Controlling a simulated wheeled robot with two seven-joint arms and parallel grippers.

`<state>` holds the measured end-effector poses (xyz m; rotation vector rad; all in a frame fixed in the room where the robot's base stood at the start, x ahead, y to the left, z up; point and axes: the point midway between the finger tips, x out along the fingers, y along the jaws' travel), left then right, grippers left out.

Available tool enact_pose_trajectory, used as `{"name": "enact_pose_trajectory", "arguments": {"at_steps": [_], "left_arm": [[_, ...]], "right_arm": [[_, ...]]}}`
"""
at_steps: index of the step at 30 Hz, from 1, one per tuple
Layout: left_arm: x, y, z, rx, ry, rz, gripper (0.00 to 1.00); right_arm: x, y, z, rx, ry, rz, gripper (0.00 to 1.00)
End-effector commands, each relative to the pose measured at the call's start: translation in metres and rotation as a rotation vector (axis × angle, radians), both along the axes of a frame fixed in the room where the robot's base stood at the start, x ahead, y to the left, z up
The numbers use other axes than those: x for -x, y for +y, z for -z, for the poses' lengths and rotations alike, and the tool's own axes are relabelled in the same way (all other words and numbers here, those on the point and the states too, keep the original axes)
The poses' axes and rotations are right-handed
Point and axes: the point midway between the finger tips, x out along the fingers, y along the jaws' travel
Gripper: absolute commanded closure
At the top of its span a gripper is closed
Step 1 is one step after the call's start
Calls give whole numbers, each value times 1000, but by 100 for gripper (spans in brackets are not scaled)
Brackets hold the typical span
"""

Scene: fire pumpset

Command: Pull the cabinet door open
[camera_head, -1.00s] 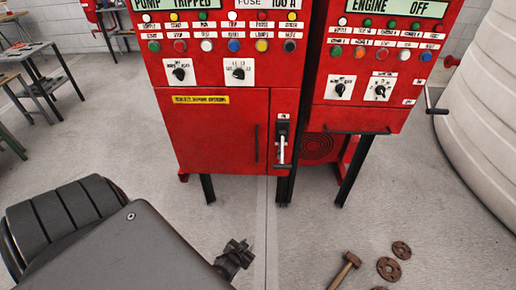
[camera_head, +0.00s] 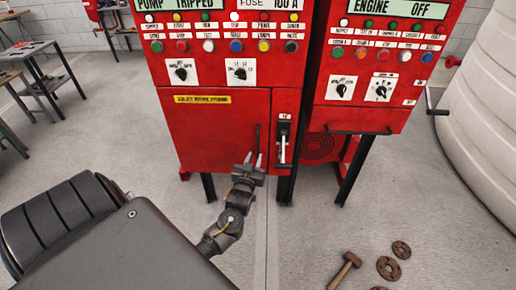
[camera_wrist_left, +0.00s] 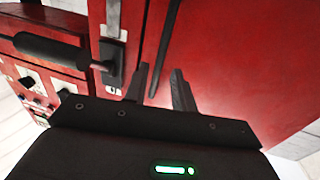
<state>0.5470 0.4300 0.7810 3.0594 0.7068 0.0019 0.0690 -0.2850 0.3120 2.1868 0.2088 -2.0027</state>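The red cabinet door (camera_head: 215,125) is shut, on the lower front of the left cabinet. Its handle is a thin dark upright bar (camera_head: 257,138) near the door's right edge. My left gripper (camera_head: 253,159) is open, its two fingers pointing up at the lower end of this bar. In the left wrist view the bar (camera_wrist_left: 166,48) appears between the two open fingertips (camera_wrist_left: 160,75). I cannot tell whether they touch it. My right gripper is in neither view.
A grey lever switch (camera_head: 283,145) sits just right of the door. The engine cabinet (camera_head: 365,105) stands to the right, with a dark bar along its bottom. A hammer (camera_head: 343,271) and rusty flanges (camera_head: 388,268) lie on the floor.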

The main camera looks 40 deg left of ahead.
Motion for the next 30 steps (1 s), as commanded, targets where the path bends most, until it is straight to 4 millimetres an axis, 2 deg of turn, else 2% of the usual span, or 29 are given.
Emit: {"name": "enact_pose_trajectory", "arguments": {"at_steps": [3, 9, 15, 22, 28, 30], "left_arm": [[-21, 11, -1, -2, -1, -1, 74], [-45, 22, 0, 0, 0, 1, 74], [-54, 26, 0, 0, 1, 0, 74], [-54, 26, 0, 0, 1, 1, 74], [-54, 26, 0, 0, 1, 1, 99], [-54, 26, 0, 0, 1, 1, 100]], "right_arm": [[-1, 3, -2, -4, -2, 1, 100], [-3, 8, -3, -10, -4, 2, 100], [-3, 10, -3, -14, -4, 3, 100], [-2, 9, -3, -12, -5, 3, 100], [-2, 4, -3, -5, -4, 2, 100], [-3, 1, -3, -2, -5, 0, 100]]}}
